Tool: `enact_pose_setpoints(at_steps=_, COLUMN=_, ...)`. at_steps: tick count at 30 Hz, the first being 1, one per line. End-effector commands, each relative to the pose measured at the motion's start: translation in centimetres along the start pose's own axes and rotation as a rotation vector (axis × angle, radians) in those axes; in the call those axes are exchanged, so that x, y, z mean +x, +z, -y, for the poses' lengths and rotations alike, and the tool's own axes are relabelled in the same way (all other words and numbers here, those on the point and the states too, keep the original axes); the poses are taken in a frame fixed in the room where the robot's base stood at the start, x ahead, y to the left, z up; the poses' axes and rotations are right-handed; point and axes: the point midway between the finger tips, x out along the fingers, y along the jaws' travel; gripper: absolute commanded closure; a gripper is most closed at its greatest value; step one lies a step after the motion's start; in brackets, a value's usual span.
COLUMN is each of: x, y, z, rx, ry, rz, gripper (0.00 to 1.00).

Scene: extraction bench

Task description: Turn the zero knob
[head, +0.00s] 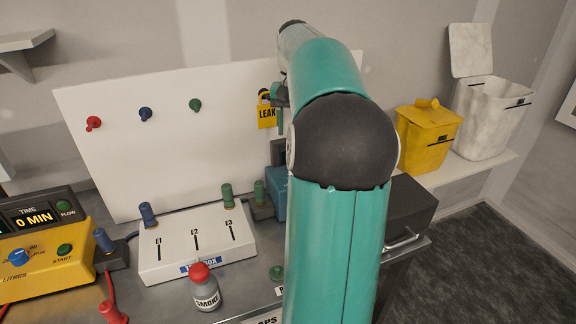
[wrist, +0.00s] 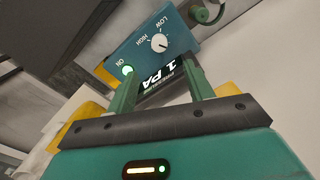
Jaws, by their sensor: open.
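No knob with a readable "zero" label shows in either view. In the wrist view a blue gauge box (wrist: 140,50) has a white pointer knob (wrist: 159,42) marked LOW and HIGH, a lit green ON lamp (wrist: 127,70) and a dark display (wrist: 160,78) reading "1 PA". A round green part (wrist: 205,13) shows at the top edge beyond the box. My gripper (wrist: 160,68) is open and empty, its two green fingers pointing at the box and overlapping its display side. In the head view the blue box (head: 277,193) is partly hidden behind my arm.
A white board (head: 165,130) with coloured ports stands behind the bench. A white box (head: 197,245) marked E1 to E3, a SMOKE bottle (head: 206,292) and a yellow timer unit (head: 45,255) stand left of my arm. A yellow LEAK tag (head: 266,117) hangs near the board's right side.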

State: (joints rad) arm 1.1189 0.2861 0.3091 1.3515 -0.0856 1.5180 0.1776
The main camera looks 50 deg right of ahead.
Motion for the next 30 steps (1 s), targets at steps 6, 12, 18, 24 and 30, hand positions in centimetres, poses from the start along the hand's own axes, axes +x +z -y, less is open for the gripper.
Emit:
enact_pose_setpoints(at_steps=6, x=4.1, y=0.1, z=-0.2, rx=0.003, ry=0.001, rz=0.004, gripper=0.48)
enact_pose_setpoints(at_steps=12, x=8.1, y=0.1, z=-0.1, rx=0.002, ry=0.000, rz=0.004, gripper=0.48)
enact_pose_setpoints(at_steps=18, x=11.3, y=0.1, z=0.1, rx=-0.001, ry=0.000, rz=0.002, gripper=0.48)
enact_pose_setpoints(at_steps=24, x=12.6, y=0.1, z=0.1, rx=-0.002, ry=0.000, rz=-0.001, gripper=0.48)
enact_pose_setpoints(at_steps=30, x=12.6, y=0.1, z=0.1, rx=-0.002, ry=0.000, rz=-0.001, gripper=0.48)
